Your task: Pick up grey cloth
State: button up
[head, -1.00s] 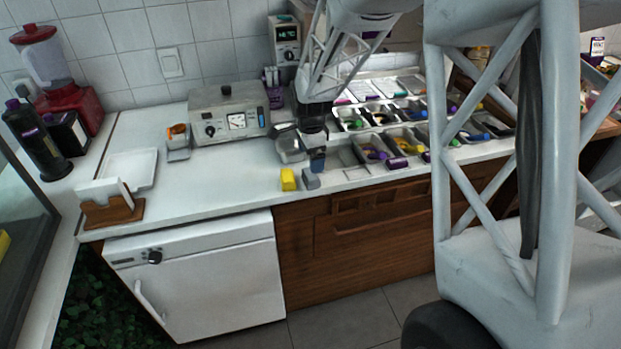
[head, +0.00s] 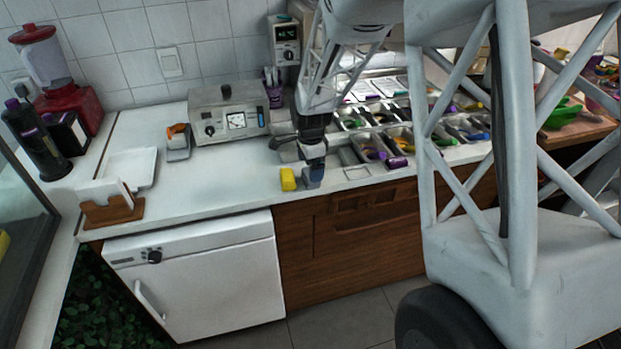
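A small grey block-like thing, which I take to be the grey cloth (head: 309,183), lies at the front edge of the white counter, just right of a yellow sponge-like block (head: 288,180). My gripper (head: 317,176) points down right at the cloth and overlaps its right part in the head view. The fingers are small and partly blend with the cloth, so I cannot tell whether they are open, shut or touching it.
Topping trays (head: 390,140) fill the counter to the right of my gripper. A metal machine (head: 228,115) and a tape-like dispenser (head: 178,142) stand behind and left. A napkin holder (head: 112,211) stands at the front left. The counter left of the yellow block is clear.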

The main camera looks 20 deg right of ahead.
jog(key=shift+w+f, duration=0.1)
jog(key=shift+f, duration=1.9)
jog(key=shift+c, duration=0.3)
jog(key=c, duration=1)
